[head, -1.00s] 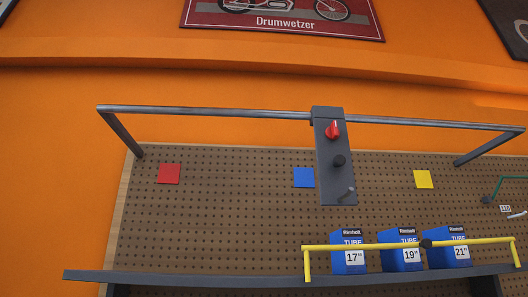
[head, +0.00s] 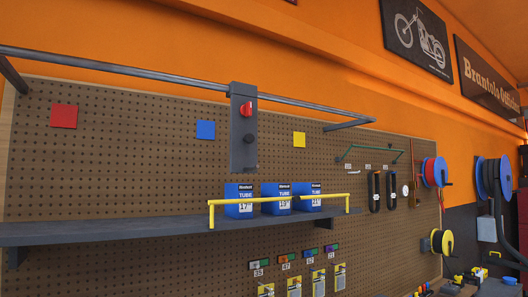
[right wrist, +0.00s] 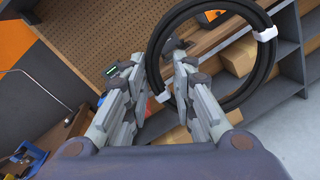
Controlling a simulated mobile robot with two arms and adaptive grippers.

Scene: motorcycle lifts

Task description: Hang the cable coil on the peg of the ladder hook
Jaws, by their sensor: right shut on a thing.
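The ladder hook (head: 243,125) is a dark grey upright plate hanging from the grey horizontal rail in the head view. It has a red knob (head: 247,109) at the top and a black knob (head: 249,139) below it. Its peg is not clear in this view. The cable coil (right wrist: 158,38) is a black ring with white ties in the right wrist view. My right gripper (right wrist: 168,62) is shut on the left side of the coil. The coil and right gripper are outside the head view. My left gripper is not in view.
Below the hook, blue tube boxes (head: 276,197) stand on a grey shelf (head: 110,231) with a yellow bar (head: 283,198) along its front. The rail (head: 130,72) stands out from the pegboard. Cable reels (head: 434,172) hang at the right. A shelf unit (right wrist: 287,50) is behind the coil.

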